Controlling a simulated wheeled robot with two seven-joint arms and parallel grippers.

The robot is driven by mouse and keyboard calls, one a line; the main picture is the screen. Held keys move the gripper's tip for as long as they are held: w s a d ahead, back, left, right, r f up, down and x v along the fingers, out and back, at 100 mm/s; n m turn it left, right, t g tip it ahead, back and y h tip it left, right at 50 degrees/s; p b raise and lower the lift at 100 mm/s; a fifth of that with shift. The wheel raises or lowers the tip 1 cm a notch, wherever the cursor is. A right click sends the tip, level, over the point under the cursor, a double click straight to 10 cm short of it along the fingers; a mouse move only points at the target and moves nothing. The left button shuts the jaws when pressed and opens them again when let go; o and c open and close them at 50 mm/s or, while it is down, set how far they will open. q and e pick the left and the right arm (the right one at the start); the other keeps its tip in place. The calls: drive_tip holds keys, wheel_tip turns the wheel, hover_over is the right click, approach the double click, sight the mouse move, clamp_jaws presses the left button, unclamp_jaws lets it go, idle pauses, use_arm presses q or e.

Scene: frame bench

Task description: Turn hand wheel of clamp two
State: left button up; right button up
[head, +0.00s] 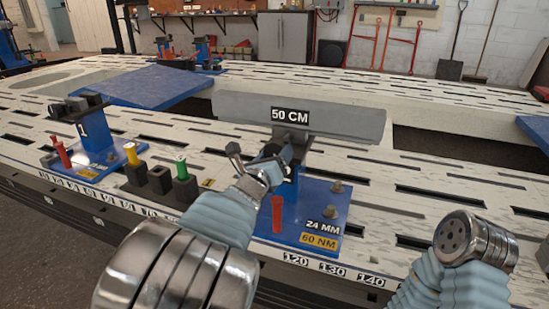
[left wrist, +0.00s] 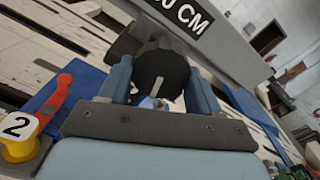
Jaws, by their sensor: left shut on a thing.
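Clamp two stands on a blue base plate (head: 335,200) with "24 MM" and "60 NM" labels, under a grey beam (head: 345,119) marked "50 CM". Its dark round hand wheel (left wrist: 162,73) lies between the two fingers of my left gripper (left wrist: 162,88) in the left wrist view. In the head view my left gripper (head: 277,156) reaches the clamp from the front and hides most of the wheel. It is shut on the wheel. A red lever (head: 277,214) stands upright at the front of the plate. My right arm shows at lower right, without its gripper.
Clamp one (head: 95,130), on another blue plate, stands at the left. A black block (head: 160,180) with coloured sockets sits between the clamps. The slotted white bench (head: 440,175) is mostly clear to the right. A number "2" tag (left wrist: 18,126) shows in the left wrist view.

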use_arm(q)
drive_tip(key=shift+f, duration=0.1)
idle(0.4)
drive_tip(key=o, duration=1.1)
drive_tip(key=shift+c, duration=0.2)
drive_tip(key=p+v, duration=0.2)
drive_tip(key=v, duration=1.1)
drive_tip(key=shift+s, duration=0.35)
drive_tip(key=shift+a, duration=0.2)
